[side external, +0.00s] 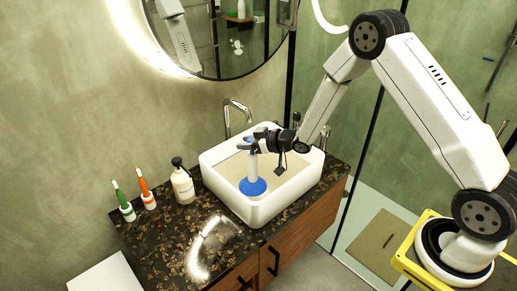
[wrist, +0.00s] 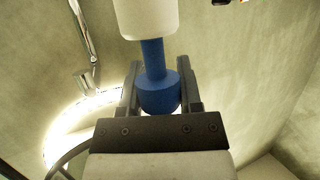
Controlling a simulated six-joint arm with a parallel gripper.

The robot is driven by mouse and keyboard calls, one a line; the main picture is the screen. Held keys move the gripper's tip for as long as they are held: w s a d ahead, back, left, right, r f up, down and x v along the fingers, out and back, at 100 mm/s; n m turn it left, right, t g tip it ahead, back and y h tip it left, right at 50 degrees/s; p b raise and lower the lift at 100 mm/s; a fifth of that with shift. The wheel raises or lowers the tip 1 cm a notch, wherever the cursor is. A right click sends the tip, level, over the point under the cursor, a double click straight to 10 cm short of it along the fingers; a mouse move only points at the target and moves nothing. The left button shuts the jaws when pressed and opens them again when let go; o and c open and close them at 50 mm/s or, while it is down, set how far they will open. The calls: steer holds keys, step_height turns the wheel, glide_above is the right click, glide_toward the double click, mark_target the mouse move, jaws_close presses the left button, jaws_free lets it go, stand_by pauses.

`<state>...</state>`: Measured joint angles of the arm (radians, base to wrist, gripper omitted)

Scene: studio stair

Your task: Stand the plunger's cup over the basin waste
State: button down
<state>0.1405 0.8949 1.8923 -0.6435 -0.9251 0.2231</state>
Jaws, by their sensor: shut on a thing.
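The plunger (side external: 253,166) has a blue cup, a white handle and a blue top end. It stands about upright, cup down, inside the white basin (side external: 220,192). My gripper (side external: 257,138) is shut on the blue top end of the plunger. In the wrist view, the blue end of the plunger (wrist: 158,92) sits between the two dark fingers of my gripper (wrist: 158,78), with the white handle beyond. The basin waste cannot be seen; the cup may cover it. I cannot tell whether the cup touches the basin floor.
A chrome tap (side external: 237,112) rises behind the basin and also shows in the wrist view (wrist: 86,60). The counter's front left is clear.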

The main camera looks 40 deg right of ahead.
steer(key=shift+f, duration=0.2)
steer(key=shift+c, duration=1.4)
jaws_free()
steer(key=shift+r, duration=0.35)
steer(key=v, duration=1.2)
